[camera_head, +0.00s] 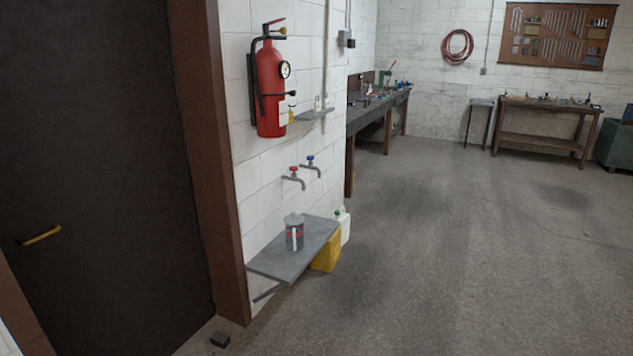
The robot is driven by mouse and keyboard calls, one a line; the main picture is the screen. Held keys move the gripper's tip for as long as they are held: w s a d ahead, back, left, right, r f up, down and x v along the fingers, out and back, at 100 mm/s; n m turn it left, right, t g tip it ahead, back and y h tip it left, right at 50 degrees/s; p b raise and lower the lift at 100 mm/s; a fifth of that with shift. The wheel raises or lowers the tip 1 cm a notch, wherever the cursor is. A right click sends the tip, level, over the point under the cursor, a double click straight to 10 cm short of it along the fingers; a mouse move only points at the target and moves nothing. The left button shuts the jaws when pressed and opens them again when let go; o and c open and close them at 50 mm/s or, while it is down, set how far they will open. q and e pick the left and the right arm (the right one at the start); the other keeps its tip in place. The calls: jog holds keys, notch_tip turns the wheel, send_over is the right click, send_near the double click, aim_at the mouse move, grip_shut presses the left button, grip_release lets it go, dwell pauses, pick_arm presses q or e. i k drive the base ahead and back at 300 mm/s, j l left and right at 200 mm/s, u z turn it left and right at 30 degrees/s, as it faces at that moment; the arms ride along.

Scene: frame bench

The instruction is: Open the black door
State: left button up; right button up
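The black door (110,160) fills the left of the head view, set in a brown frame (212,160). It looks shut. A brass-coloured handle (42,235) sticks out near the door's left side, at about mid-height in the picture. Neither of my grippers shows in the view, so nothing of mine is seen touching the door or the handle.
A grey shelf (270,262) with a can (294,233) juts from the wall right of the door frame. A red fire extinguisher (270,90) hangs above. The floor (450,260) to the right is clear.

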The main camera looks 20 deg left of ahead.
aim_at(100, 236)
jog(key=i+j+u, duration=0.15)
jog(key=u, duration=0.25)
jog(key=i+u, duration=0.65)
jog(key=u, duration=0.2)
jog(key=i+l+u, duration=0.1)
jog(key=i+u, duration=0.3)
jog(key=i+l+u, duration=0.1)
jog(key=u, duration=0.3)
jog(key=l, duration=0.1)
